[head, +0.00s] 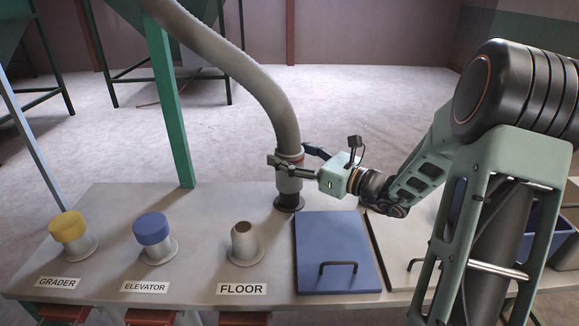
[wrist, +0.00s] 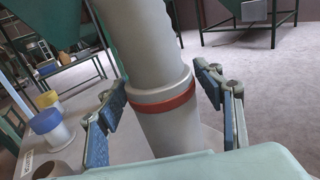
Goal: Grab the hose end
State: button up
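The grey hose (head: 262,92) hangs down from the top left to its hose end (head: 289,184), a grey cuff with a red band, upright over a dark round fitting (head: 289,203) on the table. My gripper (head: 293,161) is level with the band, reaching in from the right. In the wrist view the hose end (wrist: 172,128) stands between the blue-padded fingers of my gripper (wrist: 162,88). The fingers are spread, with a gap showing on each side of the hose. The bottom of the hose end is hidden in the wrist view.
On the table (head: 120,208) stand a yellow-capped GRADER pipe (head: 68,228), a blue-capped ELEVATOR pipe (head: 152,230) and an uncapped FLOOR pipe (head: 244,241). A blue lid (head: 337,245) with a handle lies right of them. A green post (head: 168,100) rises behind.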

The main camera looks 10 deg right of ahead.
jog(key=c, duration=1)
jog(key=shift+c, duration=0.4)
jog(key=shift+r, duration=0.2)
